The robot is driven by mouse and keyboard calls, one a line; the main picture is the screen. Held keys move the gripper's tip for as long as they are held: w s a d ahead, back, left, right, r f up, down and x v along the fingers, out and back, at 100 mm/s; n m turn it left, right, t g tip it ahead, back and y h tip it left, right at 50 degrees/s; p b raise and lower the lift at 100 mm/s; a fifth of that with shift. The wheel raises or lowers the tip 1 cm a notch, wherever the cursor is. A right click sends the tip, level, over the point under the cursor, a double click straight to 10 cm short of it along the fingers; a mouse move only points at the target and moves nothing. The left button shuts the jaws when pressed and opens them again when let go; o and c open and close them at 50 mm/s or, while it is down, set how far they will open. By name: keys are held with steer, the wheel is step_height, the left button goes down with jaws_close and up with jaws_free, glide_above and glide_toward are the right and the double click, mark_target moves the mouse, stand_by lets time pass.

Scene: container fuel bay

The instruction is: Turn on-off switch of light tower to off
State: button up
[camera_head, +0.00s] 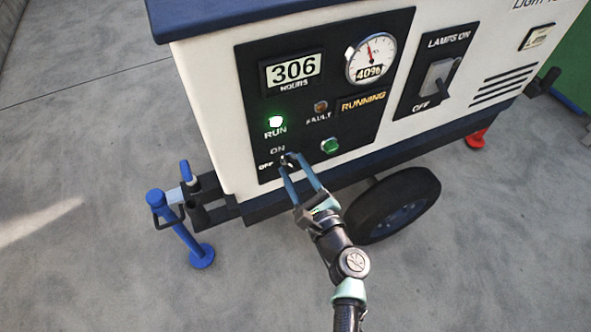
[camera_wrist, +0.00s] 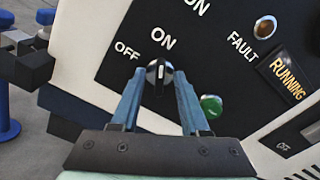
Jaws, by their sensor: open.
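The light tower's on-off switch (camera_wrist: 156,79) is a dark round knob with a white pointer line on the black control panel (camera_head: 263,101). In the wrist view its pointer is towards the ON label, with the OFF label to its upper left. My gripper (camera_head: 287,160) reaches up to the panel's lower left corner. Its two blue fingers are open, one on each side of the knob in the wrist view. I cannot tell whether they touch it. In the head view the fingertips partly hide the switch.
The RUN lamp (camera_head: 276,122) glows green and the RUNNING sign (camera_head: 362,102) is lit. A green button (camera_wrist: 211,104) sits right of the switch. A separate lamps switch (camera_head: 437,77) is farther right. A wheel (camera_head: 393,205) and a blue jack leg (camera_head: 181,229) stand below.

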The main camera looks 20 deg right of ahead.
jaws_close()
steer(key=shift+f+n+b, duration=0.1)
steer(key=shift+n+b, duration=0.2)
steer(key=shift+f+n+b, duration=0.15)
steer(key=shift+n+b, duration=0.75)
steer(key=shift+a+n+b, duration=0.1)
steer(key=shift+n+b, duration=3.7)
steer(key=shift+n, duration=1.1)
